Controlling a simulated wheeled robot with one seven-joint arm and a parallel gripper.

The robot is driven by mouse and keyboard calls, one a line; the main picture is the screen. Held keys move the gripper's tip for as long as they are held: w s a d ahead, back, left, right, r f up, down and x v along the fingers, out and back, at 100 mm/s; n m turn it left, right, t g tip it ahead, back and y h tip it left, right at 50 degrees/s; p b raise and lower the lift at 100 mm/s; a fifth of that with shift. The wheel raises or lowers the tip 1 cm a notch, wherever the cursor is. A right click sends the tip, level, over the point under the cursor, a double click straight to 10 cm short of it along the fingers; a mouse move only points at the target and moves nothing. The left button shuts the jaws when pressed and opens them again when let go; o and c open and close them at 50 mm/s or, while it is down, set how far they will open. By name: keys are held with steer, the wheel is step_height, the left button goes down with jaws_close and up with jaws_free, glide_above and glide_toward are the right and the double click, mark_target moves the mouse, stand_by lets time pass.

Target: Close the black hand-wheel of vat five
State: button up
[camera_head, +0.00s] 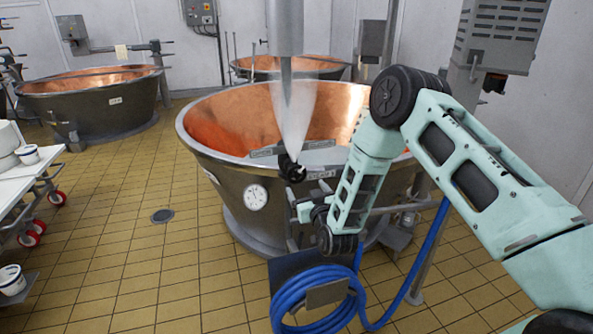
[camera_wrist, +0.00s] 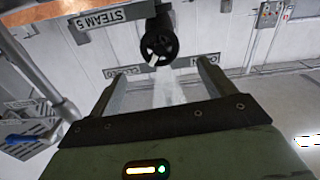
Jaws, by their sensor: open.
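The black hand-wheel (camera_head: 292,170) sits at the near rim of the large copper-lined vat (camera_head: 256,187). In the wrist view the hand-wheel (camera_wrist: 159,42) is just beyond my gripper, near the middle, beside a plate (camera_wrist: 103,17) reading "STEAM 5". My gripper (camera_wrist: 162,82) is open, its two fingers apart, with the wheel ahead of the gap and not between them. A white steam-like plume (camera_head: 295,112) rises above the wheel, and it also shows faintly between the fingers. In the head view my gripper's fingers are hard to make out beside the vat.
A round dial (camera_head: 255,196) is on the vat's front. A coiled blue hose (camera_head: 318,285) hangs below my arm. A vertical metal pipe (camera_head: 285,30) comes down over the vat. Other vats (camera_head: 95,112) stand behind. A white cart (camera_head: 40,185) is at left; the tiled floor between is clear.

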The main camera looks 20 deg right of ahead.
mark_target(298, 175)
steer(key=w+p, duration=0.2)
steer(key=w, duration=0.8)
steer(key=shift+w, duration=0.15)
steer(key=c, duration=1)
